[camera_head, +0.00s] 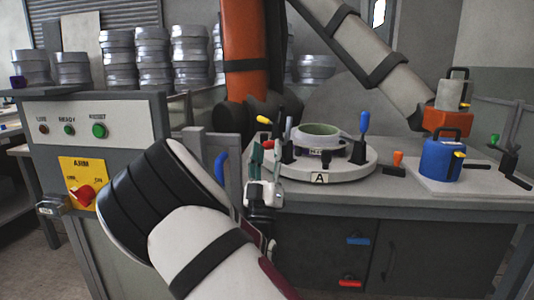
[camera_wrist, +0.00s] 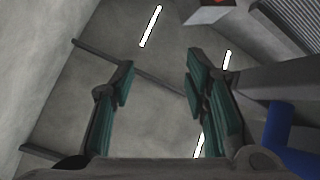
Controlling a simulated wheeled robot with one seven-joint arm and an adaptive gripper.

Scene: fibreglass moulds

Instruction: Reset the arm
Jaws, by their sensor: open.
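A grey control panel (camera_head: 150,125) stands at the left in the head view. It has an amber lamp (camera_head: 43,129), a green lamp (camera_head: 69,129) marked READY and a green round button (camera_head: 98,130) marked RESET. Below is a yellow ARM plate (camera_head: 72,170) with a red rotary knob (camera_head: 84,195) and an ON mark; its exact setting is unclear. A large orange and white arm (camera_head: 245,45) stands behind the bench. My gripper (camera_head: 267,165) is open, empty and pointing up, right of the panel. The wrist view shows its green-padded fingers (camera_wrist: 158,75) spread apart against the ceiling.
A blue handle (camera_head: 221,167) is close to my gripper, and a blue piece (camera_wrist: 285,130) shows in the wrist view. The bench holds a round mould fixture (camera_head: 340,168) marked A, with levers, and a blue pot (camera_head: 440,160) on a white plate. Metal moulds (camera_head: 190,60) are stacked behind.

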